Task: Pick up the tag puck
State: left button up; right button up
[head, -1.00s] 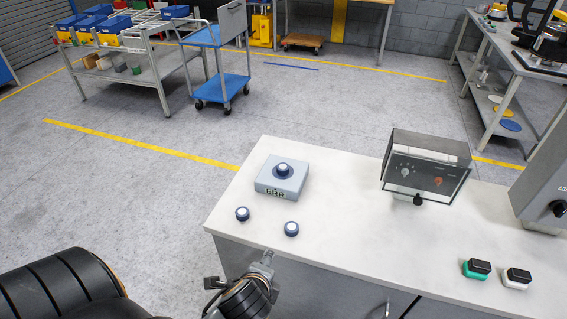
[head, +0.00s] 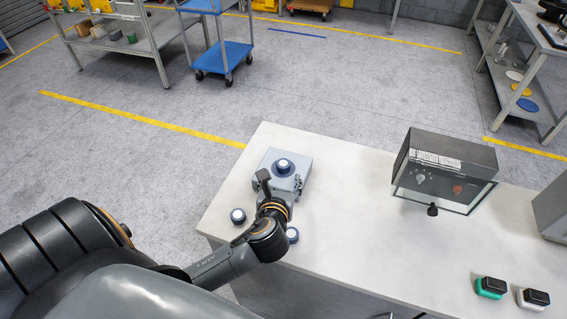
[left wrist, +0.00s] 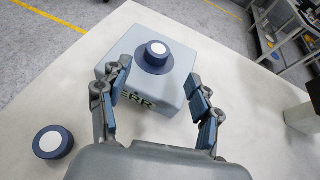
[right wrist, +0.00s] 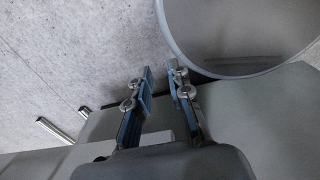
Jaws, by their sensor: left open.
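A grey-blue box (head: 272,160) marked ERR stands near the table's left end. A round blue puck with a white top (head: 284,166) sits on it and also shows in the left wrist view (left wrist: 155,55). Two similar pucks lie on the table, one left (head: 238,216) and one partly behind my left arm (head: 292,235). Which one is the tag puck I cannot tell. My left gripper (left wrist: 158,75) is open, its fingers over the box's near part, the box puck ahead between them and not held. My right gripper (right wrist: 160,70) shows a narrow gap between its fingers and nothing in it.
A dark control box with a clear cover (head: 445,170) stands on the white table (head: 350,215), right of the ERR box. A green-based button (head: 490,287) and a white-based one (head: 533,298) are at the front right. The table middle is clear. A blue cart (head: 222,57) stands beyond.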

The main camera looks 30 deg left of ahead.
aim_at(282, 168)
pick_arm(q)
jog(key=x, duration=0.3)
jog(key=shift+a+p, duration=0.15)
jog(key=shift+p, duration=0.25)
jog(key=x, duration=0.3)
jog(key=shift+a+f+p, duration=0.15)
jog(key=shift+f+p, duration=0.1)
jog(key=shift+p, duration=0.05)
jog(key=shift+w+a+f, duration=0.1)
jog(key=shift+w, duration=0.1)
jog(key=c, duration=1.2)
pick_arm(e)
jog(key=shift+w+a+r, duration=0.25)
jog(key=shift+w+r, duration=0.15)
jog(key=shift+w, duration=0.25)
jog(key=shift+w+a+r, duration=0.2)
jog(key=shift+w+r, duration=0.2)
jog(key=shift+w, duration=0.2)
